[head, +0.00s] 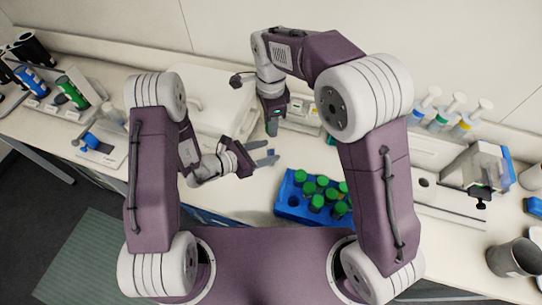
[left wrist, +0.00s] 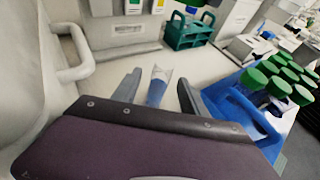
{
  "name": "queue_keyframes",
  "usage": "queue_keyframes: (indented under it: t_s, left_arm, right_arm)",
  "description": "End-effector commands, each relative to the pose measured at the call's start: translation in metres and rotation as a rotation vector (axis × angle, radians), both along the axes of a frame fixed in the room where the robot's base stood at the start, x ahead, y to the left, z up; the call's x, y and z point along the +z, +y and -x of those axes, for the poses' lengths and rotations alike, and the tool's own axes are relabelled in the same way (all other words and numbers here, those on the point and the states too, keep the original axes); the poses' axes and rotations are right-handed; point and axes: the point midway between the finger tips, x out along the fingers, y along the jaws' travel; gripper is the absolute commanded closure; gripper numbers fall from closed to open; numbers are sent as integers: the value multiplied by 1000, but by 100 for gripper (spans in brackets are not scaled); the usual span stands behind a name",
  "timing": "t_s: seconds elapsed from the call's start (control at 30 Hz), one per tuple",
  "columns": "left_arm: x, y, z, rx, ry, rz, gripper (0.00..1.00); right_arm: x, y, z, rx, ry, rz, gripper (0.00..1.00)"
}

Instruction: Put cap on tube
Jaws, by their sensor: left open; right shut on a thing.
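My left gripper (head: 268,158) is open, low over the bench left of the blue rack. In the left wrist view a small tube-like piece (left wrist: 158,86), clear at its wide end and blue below, shows between its two spread fingers. I cannot tell whether it stands or lies, or whether it touches them. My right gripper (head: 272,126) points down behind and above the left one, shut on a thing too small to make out. The blue rack (head: 281,207) holds several green-capped tubes (head: 317,203); it also shows in the left wrist view (left wrist: 238,118). No loose cap is clearly visible.
A teal rack (left wrist: 190,32) and a white device with a panel (left wrist: 124,30) stand behind. A pale box (head: 215,105) is at back left. Pipettes (head: 455,103), a grey cup (head: 514,258) and a small instrument (head: 478,170) stand at right.

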Motion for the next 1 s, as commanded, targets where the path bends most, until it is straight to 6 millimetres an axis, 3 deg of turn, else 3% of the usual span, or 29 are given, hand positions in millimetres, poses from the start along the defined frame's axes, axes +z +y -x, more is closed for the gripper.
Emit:
queue_keyframes:
  t_s: [0.2,0.5,0.57,0.7,1.0]
  left_arm:
    - [-7,-14,-9,0,0,0,49]
    - [-7,-16,-10,1,0,0,49]
    - [-7,-16,-10,1,0,0,63]
    - [-7,-15,-10,1,0,0,100]
    - [-7,-15,-10,1,0,0,100]
  right_arm:
    - [0,0,0,0,0,0,100]
    - [0,0,0,0,0,0,100]
    - [0,0,0,0,0,0,100]
    - [0,0,0,0,0,0,100]
    - [0,0,0,0,0,0,100]
